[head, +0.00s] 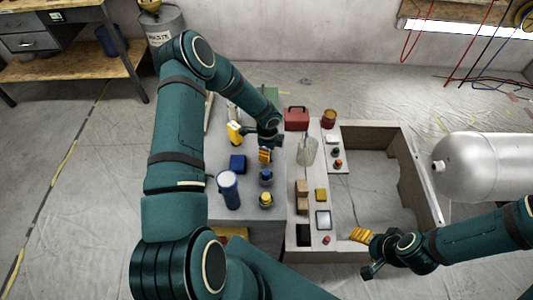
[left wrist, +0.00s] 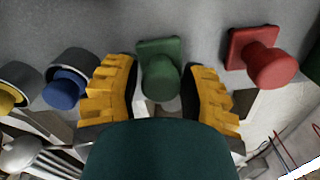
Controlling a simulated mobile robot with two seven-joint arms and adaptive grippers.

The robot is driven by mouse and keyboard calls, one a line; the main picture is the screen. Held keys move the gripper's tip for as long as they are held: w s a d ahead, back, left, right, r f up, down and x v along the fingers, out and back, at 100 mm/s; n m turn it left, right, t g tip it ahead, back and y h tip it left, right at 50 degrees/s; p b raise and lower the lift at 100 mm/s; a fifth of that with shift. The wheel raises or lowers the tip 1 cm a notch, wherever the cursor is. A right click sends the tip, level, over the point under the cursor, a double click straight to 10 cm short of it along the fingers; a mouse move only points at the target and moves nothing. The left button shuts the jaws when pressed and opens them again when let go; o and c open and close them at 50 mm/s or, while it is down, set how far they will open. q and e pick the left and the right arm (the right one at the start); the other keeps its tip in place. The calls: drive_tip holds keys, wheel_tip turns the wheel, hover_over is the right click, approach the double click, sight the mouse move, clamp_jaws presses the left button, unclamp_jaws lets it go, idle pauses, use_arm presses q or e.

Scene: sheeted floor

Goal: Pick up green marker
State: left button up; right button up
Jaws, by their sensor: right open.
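The green marker (left wrist: 161,72), a round stem on a square base, is in the middle of the left wrist view. My left gripper (left wrist: 160,88) is open, one yellow-padded finger on each side of the stem; I cannot tell whether either finger touches it. In the head view my left gripper (head: 265,154) hangs over the bench surface, and the marker is hidden there by gripper and arm. My right gripper (head: 364,244) is open and apart from the marker, by the near edge of the open-topped box.
A red marker (left wrist: 262,57) stands right of the green one. A blue marker (left wrist: 66,88) and a yellow one (left wrist: 8,98) stand left. The head view shows a blue box (head: 238,164), a blue-white cylinder (head: 229,190), a red toolbox (head: 297,118) and a large tank (head: 488,166).

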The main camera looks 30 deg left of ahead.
use_arm(q)
clamp_jaws()
